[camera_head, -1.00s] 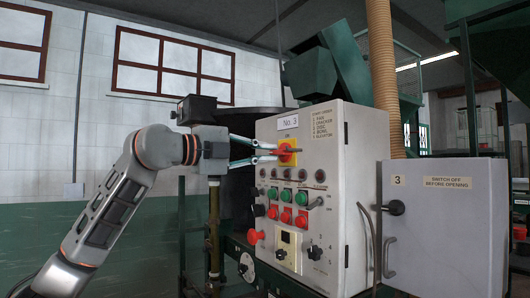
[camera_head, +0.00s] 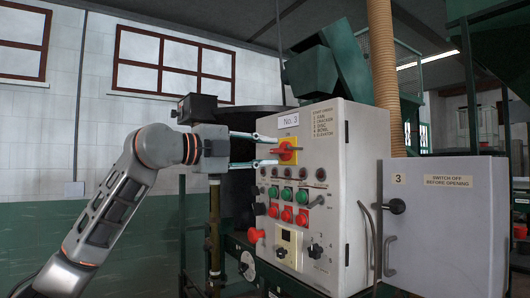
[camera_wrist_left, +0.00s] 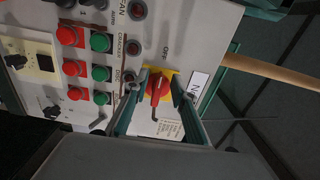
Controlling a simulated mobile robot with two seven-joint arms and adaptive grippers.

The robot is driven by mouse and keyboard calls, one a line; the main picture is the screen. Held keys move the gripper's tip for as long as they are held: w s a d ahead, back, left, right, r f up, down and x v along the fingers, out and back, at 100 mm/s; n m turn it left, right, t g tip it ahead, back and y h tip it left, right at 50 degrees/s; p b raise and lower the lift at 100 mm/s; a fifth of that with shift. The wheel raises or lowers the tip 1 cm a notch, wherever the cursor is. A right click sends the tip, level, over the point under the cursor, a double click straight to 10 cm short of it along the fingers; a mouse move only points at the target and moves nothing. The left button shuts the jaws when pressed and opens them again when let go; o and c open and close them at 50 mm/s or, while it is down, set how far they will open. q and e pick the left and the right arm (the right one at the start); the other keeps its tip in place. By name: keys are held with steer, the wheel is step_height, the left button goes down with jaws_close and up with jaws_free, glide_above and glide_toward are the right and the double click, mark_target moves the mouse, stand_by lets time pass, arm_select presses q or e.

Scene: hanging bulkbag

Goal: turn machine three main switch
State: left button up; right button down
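The main switch (camera_head: 288,151) is a red rotary handle on a yellow plate, high on the front of the grey No. 3 control box (camera_head: 328,215). Its handle lies roughly level in the head view. In the left wrist view, the red handle (camera_wrist_left: 158,88) shows between the fingers, with "OFF" lettering beside the plate. My left gripper (camera_head: 275,151) is open at the switch, one finger above the handle and one below. I cannot tell whether either finger touches it. My right gripper is not in view.
Below the switch are several green and red buttons (camera_head: 287,196) and a red knob (camera_head: 254,235). A grey door (camera_head: 446,225) marked 3 stands at the box's right. A tan hose (camera_head: 384,75) rises behind. Green machinery stands around the box.

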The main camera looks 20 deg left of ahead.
arm_select(q)
steer(key=shift+s+a, duration=0.1)
steer(key=v, duration=1.1)
steer(key=shift+s+a, duration=0.25)
steer(key=shift+s, duration=0.05)
